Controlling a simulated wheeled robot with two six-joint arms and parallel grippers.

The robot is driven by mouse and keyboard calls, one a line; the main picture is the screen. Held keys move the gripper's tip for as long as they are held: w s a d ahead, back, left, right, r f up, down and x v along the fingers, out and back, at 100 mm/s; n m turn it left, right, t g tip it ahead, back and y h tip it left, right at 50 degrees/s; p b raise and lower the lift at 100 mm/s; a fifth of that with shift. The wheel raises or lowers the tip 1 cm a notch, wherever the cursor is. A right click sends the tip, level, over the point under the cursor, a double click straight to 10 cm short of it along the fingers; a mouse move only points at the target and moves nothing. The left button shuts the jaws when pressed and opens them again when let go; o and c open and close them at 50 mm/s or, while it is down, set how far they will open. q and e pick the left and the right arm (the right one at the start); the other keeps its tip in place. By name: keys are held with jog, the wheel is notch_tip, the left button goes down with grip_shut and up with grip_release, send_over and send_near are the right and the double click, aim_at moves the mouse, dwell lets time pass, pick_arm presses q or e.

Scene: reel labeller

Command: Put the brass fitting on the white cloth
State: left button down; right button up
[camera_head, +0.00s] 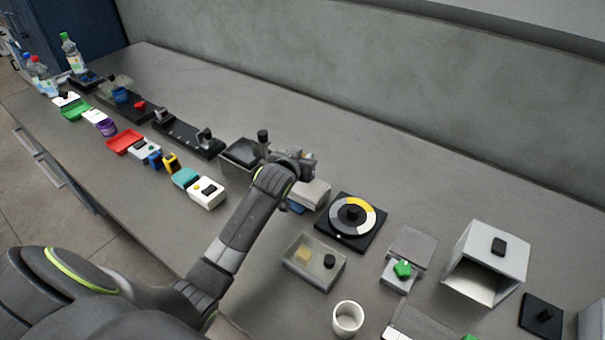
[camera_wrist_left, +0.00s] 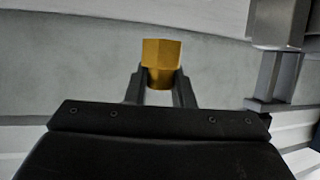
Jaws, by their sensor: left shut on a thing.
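The brass fitting (camera_wrist_left: 161,64), a golden faceted piece, is upright between the two dark fingers of my left gripper (camera_wrist_left: 160,88) in the left wrist view. The gripper is shut on it. In the head view my left gripper (camera_head: 302,162) is over the middle of the bench, beside a dark device with a black knob; the fitting cannot be made out there. I cannot clearly identify the white cloth in either view. My right gripper is not in view.
A black base with a grey and yellow dial (camera_head: 378,218) stands right of the gripper. A clear bin (camera_head: 325,282) holding a yellowish and a black piece, a white cup (camera_head: 347,318) and an open grey box (camera_head: 499,246) are nearer the right. The bench's back strip is clear.

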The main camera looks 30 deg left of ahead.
pick_arm(q)
notch_tip(320, 180, down, 5)
jog(key=shift+f, duration=0.25)
jog(key=shift+f, duration=0.2)
jog(key=c, duration=1.3)
grip_release()
jog(key=shift+o, duration=0.2)
jog(key=shift+r, duration=0.15)
